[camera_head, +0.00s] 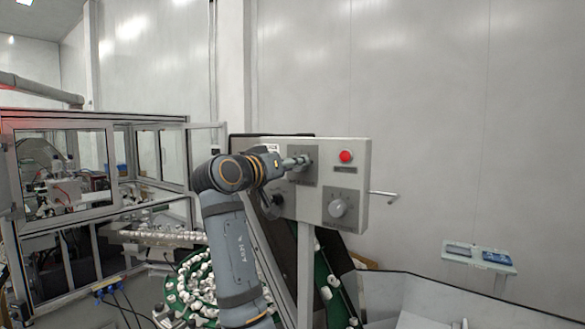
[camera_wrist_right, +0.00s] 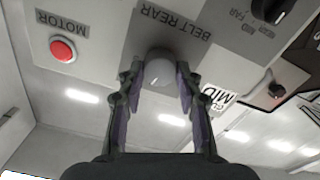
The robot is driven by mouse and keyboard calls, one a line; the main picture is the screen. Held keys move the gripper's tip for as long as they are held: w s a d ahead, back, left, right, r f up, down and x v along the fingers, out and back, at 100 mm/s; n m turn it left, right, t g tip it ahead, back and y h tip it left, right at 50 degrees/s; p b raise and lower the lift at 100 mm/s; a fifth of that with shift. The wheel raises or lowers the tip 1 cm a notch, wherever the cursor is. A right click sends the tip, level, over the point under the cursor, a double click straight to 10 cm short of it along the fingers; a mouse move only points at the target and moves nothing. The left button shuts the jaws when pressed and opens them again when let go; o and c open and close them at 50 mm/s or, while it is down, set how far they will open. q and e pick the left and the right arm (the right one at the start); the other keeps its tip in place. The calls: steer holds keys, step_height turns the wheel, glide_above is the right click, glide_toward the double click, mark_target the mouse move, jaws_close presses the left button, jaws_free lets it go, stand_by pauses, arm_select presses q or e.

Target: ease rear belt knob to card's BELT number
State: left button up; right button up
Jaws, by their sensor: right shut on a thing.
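The rear belt knob (camera_wrist_right: 158,72) is a round light grey knob on a grey plate marked BELT REAR in the wrist view, where the panel appears upside down. My right gripper (camera_wrist_right: 158,80) is shut on it, one finger on each side. In the head view my right gripper (camera_head: 300,162) reaches the upper left of the control panel (camera_head: 375,160) and hides most of this knob. I cannot read the knob's setting. A small stand (camera_head: 480,256) at the far right holds blue-and-white cards, too small to read. My left gripper is not in view.
A red MOTOR button (camera_head: 346,156) sits right of my gripper, above another grey knob (camera_head: 338,208). A dark selector knob (camera_head: 277,199) is below my wrist. A metal handle (camera_head: 384,194) juts from the panel's right side. White caps lie on the green belt (camera_head: 328,281) below.

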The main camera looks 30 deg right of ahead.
steer(key=n, duration=1)
steer(key=shift+f+b, duration=0.1)
steer(key=shift+b, duration=0.2)
steer(key=shift+n, duration=0.3)
steer(key=o, duration=1.2)
steer(key=shift+w, duration=0.1)
steer(key=shift+c, duration=0.2)
steer(key=shift+a, duration=0.1)
steer(key=v, duration=0.7)
